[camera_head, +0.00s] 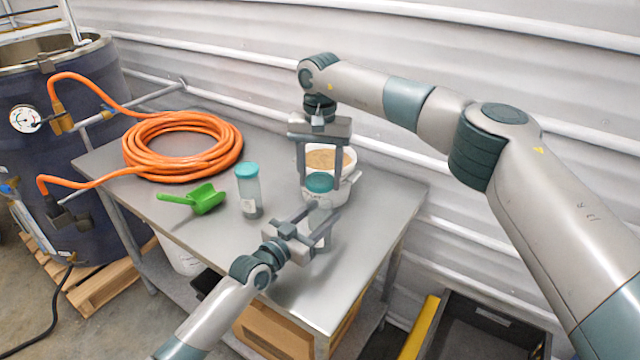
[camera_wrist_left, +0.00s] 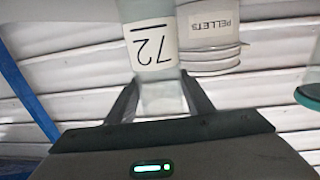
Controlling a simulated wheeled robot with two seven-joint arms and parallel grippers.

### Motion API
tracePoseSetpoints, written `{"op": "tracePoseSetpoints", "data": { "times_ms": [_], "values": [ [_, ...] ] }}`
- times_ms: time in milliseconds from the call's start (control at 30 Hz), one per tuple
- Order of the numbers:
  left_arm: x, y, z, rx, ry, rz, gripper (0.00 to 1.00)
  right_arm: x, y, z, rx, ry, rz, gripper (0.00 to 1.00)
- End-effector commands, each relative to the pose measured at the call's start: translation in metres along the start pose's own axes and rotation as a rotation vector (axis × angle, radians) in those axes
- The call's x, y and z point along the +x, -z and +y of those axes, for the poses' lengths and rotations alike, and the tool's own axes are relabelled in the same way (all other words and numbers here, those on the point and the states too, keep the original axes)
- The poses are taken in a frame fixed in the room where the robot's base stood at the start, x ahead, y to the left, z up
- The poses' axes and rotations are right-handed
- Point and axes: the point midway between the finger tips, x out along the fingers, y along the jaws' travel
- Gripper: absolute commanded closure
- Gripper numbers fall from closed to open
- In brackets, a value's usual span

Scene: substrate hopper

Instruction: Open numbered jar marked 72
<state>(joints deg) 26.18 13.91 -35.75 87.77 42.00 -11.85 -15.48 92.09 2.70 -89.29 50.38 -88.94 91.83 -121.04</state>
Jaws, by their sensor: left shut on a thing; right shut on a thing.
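The jar marked 72 (camera_wrist_left: 152,45) shows its white label upside down in the left wrist view. In the head view it stands in front of the white bucket, with its teal lid (camera_head: 320,183) on top. My left gripper (camera_head: 318,232) is shut on the jar body from the front; its fingers also flank the clear body in the left wrist view (camera_wrist_left: 162,98). My right gripper (camera_head: 320,176) comes down from above, with its fingers on both sides of the lid, shut on it. The fingers hide part of the jar, and I cannot tell whether the lid is loose.
Another teal-lidded jar (camera_head: 249,192) stands to the left on the metal table (camera_head: 210,230). A green scoop (camera_head: 203,199) and a coiled orange hose (camera_head: 183,147) lie farther left. The white PELLETS bucket (camera_wrist_left: 208,40) is close behind. The table's front area is clear.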

Motion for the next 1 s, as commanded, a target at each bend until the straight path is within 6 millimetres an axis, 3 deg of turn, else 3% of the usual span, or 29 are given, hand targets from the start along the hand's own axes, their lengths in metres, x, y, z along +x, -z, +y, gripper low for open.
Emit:
{"op": "tracePoseSetpoints", "data": {
  "times_ms": [367,400,467,1000],
  "values": [
    [0.000,-0.001,0.000,0.000,0.000,-0.001,1.00,-0.009,0.000,0.000,0.000,-0.001,-0.001,0.74],
    [0.000,-0.001,0.000,0.000,0.000,-0.001,0.45,-0.009,0.000,0.000,0.000,0.000,-0.001,0.74],
    [0.000,-0.001,0.000,0.000,0.000,-0.001,0.31,-0.009,0.000,0.000,0.000,0.000,0.000,0.74],
    [-0.011,-0.002,0.000,0.001,0.000,-0.001,0.31,-0.006,0.000,0.000,0.000,0.000,0.000,0.74]
  ]
}}
